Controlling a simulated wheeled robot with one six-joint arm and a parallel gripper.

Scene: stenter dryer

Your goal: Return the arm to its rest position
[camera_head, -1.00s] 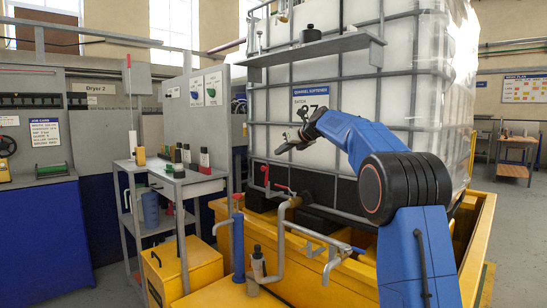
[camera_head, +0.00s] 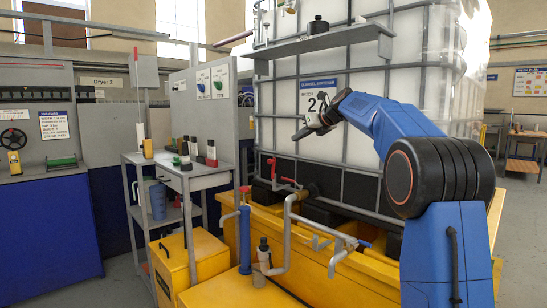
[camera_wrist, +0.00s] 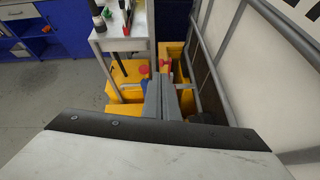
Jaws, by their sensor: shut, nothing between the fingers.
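My blue arm rises at the right of the head view and bends left across the front of the white tank. In the wrist view, the two grey fingers of my gripper (camera_wrist: 165,98) lie together, shut and empty. They point out over the yellow base, with red and blue valve parts beyond them.
The caged white tank (camera_head: 385,110) stands in a yellow bund (camera_head: 375,268). A grey shelf (camera_head: 320,43) juts out above my gripper. Pipes with red handles (camera_head: 283,180) are below it. A grey cart (camera_head: 190,180) with several bottles stands left.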

